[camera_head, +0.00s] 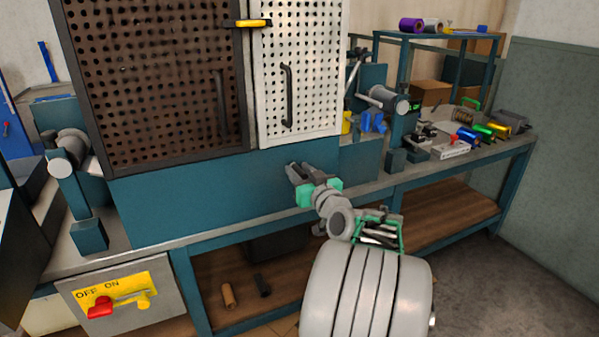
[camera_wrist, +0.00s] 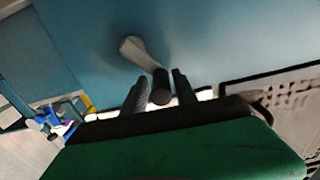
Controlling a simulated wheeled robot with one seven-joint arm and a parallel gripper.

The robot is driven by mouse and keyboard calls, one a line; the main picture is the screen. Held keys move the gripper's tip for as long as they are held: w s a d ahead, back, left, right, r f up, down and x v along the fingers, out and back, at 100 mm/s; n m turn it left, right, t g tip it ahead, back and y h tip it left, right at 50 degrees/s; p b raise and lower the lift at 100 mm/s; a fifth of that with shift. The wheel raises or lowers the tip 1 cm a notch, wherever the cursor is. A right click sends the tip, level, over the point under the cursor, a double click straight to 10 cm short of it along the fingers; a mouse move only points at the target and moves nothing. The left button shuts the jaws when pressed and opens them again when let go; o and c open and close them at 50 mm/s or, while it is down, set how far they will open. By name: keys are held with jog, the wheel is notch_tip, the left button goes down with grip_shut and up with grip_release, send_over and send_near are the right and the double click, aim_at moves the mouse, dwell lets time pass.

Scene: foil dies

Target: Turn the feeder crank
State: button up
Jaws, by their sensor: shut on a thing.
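The feeder crank shows in the wrist view as a pale grey crank arm (camera_wrist: 137,50) on a blue-green panel, with a dark round handle (camera_wrist: 160,90) at its end. My gripper (camera_wrist: 160,92) has one finger on each side of this handle and is shut on it. In the head view my gripper (camera_head: 298,172) is at the front of the teal machine base (camera_head: 200,200), below the white perforated door. There the crank is hard to make out behind the fingers.
A brown perforated door (camera_head: 160,85) and a white perforated door (camera_head: 300,70) stand above the base. A switch box (camera_head: 125,300) with a red knob is at lower left. The bench at right holds coloured foil rolls (camera_head: 483,131). Two cylinders (camera_head: 229,296) lie on the lower shelf.

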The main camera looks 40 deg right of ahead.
grip_shut()
jog(key=shift+f, duration=0.2)
dwell(0.3)
jog(key=shift+d+r+m, duration=0.15)
jog(key=shift+r+m, duration=0.1)
jog(key=shift+m, duration=0.15)
dwell(0.9)
